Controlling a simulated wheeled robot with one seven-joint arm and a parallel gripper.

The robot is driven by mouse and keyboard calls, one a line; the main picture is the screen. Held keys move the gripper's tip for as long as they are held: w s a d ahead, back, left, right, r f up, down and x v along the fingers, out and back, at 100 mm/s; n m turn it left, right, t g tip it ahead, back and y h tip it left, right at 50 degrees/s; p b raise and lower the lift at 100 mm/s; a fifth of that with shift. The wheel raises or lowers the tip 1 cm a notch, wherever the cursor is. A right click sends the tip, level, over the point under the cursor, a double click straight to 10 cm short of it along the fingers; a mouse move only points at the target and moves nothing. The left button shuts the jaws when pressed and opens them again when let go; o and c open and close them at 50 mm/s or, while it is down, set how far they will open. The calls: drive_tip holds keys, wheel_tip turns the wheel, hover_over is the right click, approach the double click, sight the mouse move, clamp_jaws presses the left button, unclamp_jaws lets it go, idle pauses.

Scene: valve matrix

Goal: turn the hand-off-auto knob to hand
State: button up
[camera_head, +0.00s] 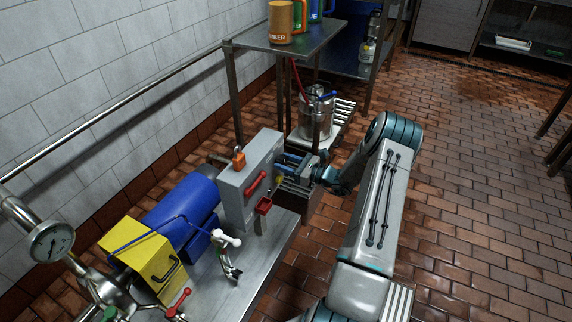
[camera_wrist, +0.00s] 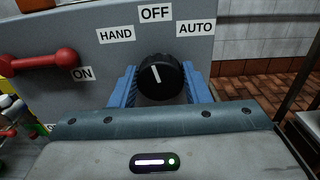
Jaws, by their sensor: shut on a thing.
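The black hand-off-auto knob (camera_wrist: 161,79) is on the face of the grey control box (camera_wrist: 228,62), below the labels HAND (camera_wrist: 115,34), OFF (camera_wrist: 155,13) and AUTO (camera_wrist: 195,28). Its white mark points up and leans slightly left, roughly toward OFF. My gripper (camera_wrist: 160,88) has a blue finger on each side of the knob and is shut on it. In the head view my gripper (camera_head: 297,167) reaches the right side of the box (camera_head: 236,190); the knob is hidden there.
A red lever handle (camera_head: 256,184) is on the box, left of the knob in the wrist view (camera_wrist: 50,60), near an ON label. An orange padlock (camera_head: 239,159), blue cylinder (camera_head: 180,215) and yellow box (camera_head: 142,257) are nearby. A metal shelf (camera_head: 290,38) stands behind.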

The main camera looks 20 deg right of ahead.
drive_tip(key=n+b, duration=0.1)
drive_tip(key=n, duration=0.2)
drive_tip(key=shift+f+n, duration=0.15)
drive_tip(key=shift+n, duration=0.15)
drive_tip(key=shift+s+n+b, duration=0.1)
drive_tip(key=shift+n+b, duration=0.95)
drive_tip(key=shift+n, duration=0.75)
drive_tip(key=o, duration=1)
drive_tip(key=shift+c, duration=0.2)
drive_tip(key=p+v, duration=0.2)
drive_tip(key=v, duration=1.1)
drive_tip(key=shift+s+d, duration=0.2)
drive_tip(key=shift+s, duration=0.1)
